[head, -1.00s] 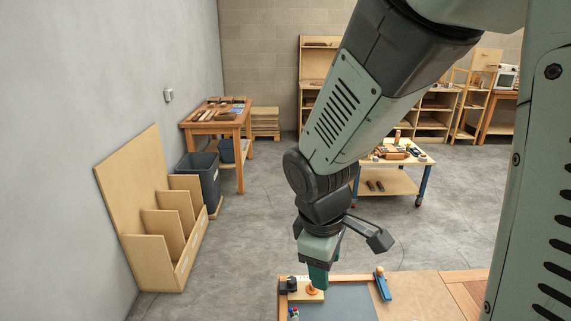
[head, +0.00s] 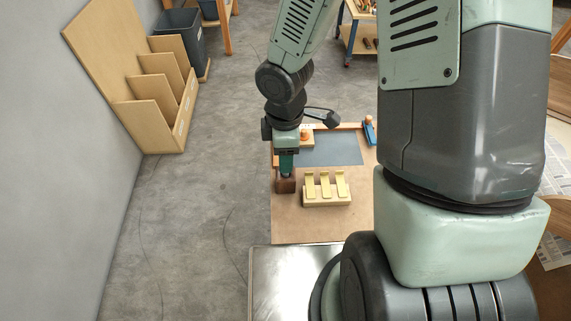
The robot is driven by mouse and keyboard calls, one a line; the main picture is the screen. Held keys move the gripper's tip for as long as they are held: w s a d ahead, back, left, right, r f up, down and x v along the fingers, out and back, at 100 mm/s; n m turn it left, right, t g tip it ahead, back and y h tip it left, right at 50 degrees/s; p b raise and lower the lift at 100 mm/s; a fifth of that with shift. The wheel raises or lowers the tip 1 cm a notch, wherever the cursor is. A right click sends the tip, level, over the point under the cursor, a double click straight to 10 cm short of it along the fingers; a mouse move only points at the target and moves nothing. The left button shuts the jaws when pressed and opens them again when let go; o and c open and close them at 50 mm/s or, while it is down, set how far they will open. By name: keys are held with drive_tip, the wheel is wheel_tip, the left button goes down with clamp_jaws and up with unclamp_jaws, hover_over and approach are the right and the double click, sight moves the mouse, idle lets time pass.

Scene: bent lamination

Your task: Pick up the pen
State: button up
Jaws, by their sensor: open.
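My gripper (head: 287,172) points down over the left edge of the workbench (head: 325,229). Its green fingers are above or at a small dark brown block-shaped holder (head: 286,186); I cannot tell whether they touch it. The gap between the fingers is too small to see. I cannot make out a pen; it may be hidden by the gripper or too small to tell.
A pale wooden block with several upright yellow strips (head: 326,190) stands right of the holder. Behind are a grey mat (head: 335,149), an orange-topped piece (head: 306,136) and a blue tool (head: 370,131). The bench front is clear.

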wheel_tip(320, 180, down, 3)
drive_tip(key=shift+w+d+f, duration=0.15)
drive_tip(key=shift+f, duration=0.05)
clamp_jaws()
drive_tip(key=shift+r, duration=0.2)
